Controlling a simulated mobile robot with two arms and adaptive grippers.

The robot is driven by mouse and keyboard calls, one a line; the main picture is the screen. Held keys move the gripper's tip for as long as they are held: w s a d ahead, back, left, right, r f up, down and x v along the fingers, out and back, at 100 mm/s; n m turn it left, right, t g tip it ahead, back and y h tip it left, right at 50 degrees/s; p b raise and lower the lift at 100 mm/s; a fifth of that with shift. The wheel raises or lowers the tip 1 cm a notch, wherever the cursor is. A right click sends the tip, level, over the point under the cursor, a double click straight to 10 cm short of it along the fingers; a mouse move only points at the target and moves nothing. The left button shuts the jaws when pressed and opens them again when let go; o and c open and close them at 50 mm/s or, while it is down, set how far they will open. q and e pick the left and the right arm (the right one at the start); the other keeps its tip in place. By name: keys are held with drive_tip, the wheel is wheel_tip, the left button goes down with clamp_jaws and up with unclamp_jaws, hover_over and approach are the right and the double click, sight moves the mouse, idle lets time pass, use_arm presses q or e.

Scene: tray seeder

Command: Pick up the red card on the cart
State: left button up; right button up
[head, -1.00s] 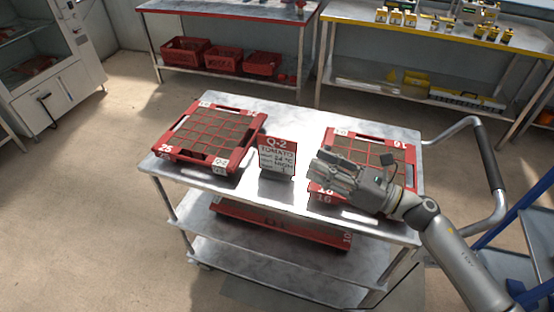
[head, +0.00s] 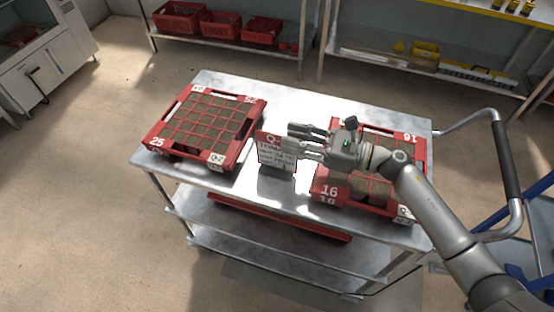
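The red card (head: 268,153), with a white printed panel, stands upright in a small grey holder (head: 277,174) on the metal cart (head: 290,102), between two red trays. My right gripper (head: 292,138) comes in from the right, with its fingers pointing left at the card's upper right edge. The two fingers are spread apart, so it is open. The fingertips overlap the card's upper right corner in the picture; whether they touch it I cannot tell. My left gripper is out of view.
A red seed tray (head: 235,157) lies left of the card. Another red tray (head: 328,190) lies under my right arm. The cart's handle (head: 505,165) is at right. Red crates (head: 180,18) sit on a bench behind. Bare cart top lies behind the card.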

sight(277, 136)
drive_tip(key=p+x, duration=0.1)
drive_tip(key=x, duration=0.3)
drive_tip(key=shift+s+p, duration=0.1)
drive_tip(key=shift+p, duration=0.25)
drive_tip(key=shift+a+f, duration=0.1)
drive_tip(key=shift+a, duration=0.2)
drive_tip(key=shift+f, duration=0.1)
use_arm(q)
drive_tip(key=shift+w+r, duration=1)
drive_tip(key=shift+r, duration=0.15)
use_arm(e)
clamp_jaws()
